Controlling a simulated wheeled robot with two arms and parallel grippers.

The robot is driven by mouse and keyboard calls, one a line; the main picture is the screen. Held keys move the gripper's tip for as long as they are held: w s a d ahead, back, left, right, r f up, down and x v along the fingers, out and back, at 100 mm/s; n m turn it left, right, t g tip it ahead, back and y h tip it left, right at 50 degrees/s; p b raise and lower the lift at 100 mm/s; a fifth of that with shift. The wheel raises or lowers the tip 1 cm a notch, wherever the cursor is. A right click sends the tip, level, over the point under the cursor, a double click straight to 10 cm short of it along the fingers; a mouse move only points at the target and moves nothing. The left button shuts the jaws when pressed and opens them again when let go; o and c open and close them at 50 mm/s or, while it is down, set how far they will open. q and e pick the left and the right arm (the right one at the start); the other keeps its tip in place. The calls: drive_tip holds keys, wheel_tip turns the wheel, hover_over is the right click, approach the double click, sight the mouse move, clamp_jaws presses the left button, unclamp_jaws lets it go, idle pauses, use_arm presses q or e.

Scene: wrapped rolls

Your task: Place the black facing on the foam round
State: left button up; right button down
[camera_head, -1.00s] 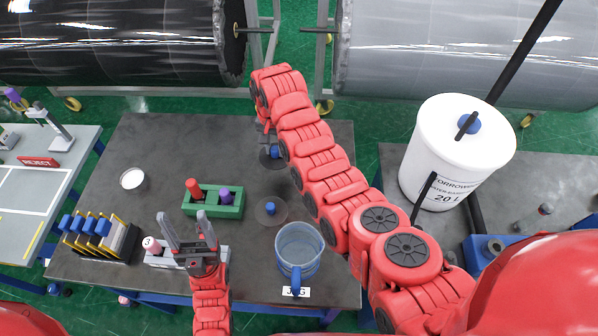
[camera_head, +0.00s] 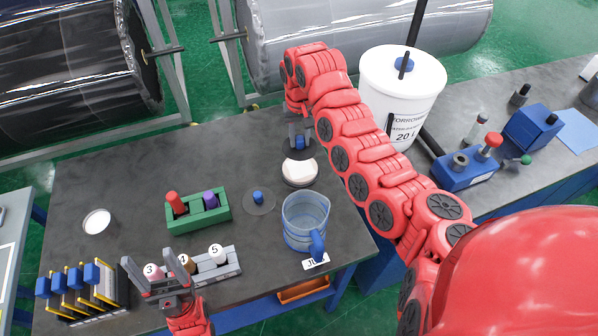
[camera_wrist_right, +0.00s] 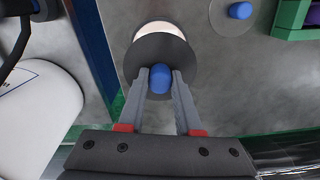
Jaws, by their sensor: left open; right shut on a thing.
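The black facing (camera_head: 291,154), a dark thin disc with a blue knob (camera_head: 300,142), hangs from my right gripper (camera_head: 300,131), which is shut on the knob. The right wrist view shows the jaws (camera_wrist_right: 160,80) around the knob and the dark disc (camera_wrist_right: 133,60) below. A pale round (camera_head: 299,172), which looks like the foam round, lies just in front of the facing. The facing partly covers it in the right wrist view (camera_wrist_right: 160,30); I cannot tell whether they touch. My left gripper (camera_head: 161,270) is open and empty by the numbered bottles.
A grey disc with a blue knob (camera_head: 259,200) lies on the table. A blue jug (camera_head: 305,222) stands near the front edge. A green block with pegs (camera_head: 199,212), a bottle rack (camera_head: 217,265), a slide rack (camera_head: 75,290) and a white dish (camera_head: 97,222) stand left.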

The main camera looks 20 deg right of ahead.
sight(301, 149)
wheel_tip(301, 149, down, 4)
drive_tip(key=shift+d+f+p, duration=0.15)
drive_tip(key=shift+f+p, duration=0.1)
drive_tip(key=shift+p, duration=0.8)
wheel_tip(301, 149, down, 4)
drive_tip(key=shift+r+p, duration=0.1)
drive_tip(key=shift+p, duration=0.65)
drive_tip(key=shift+f, duration=0.35)
drive_tip(key=shift+f, duration=0.1)
drive_tip(key=c, duration=0.6)
unclamp_jaws()
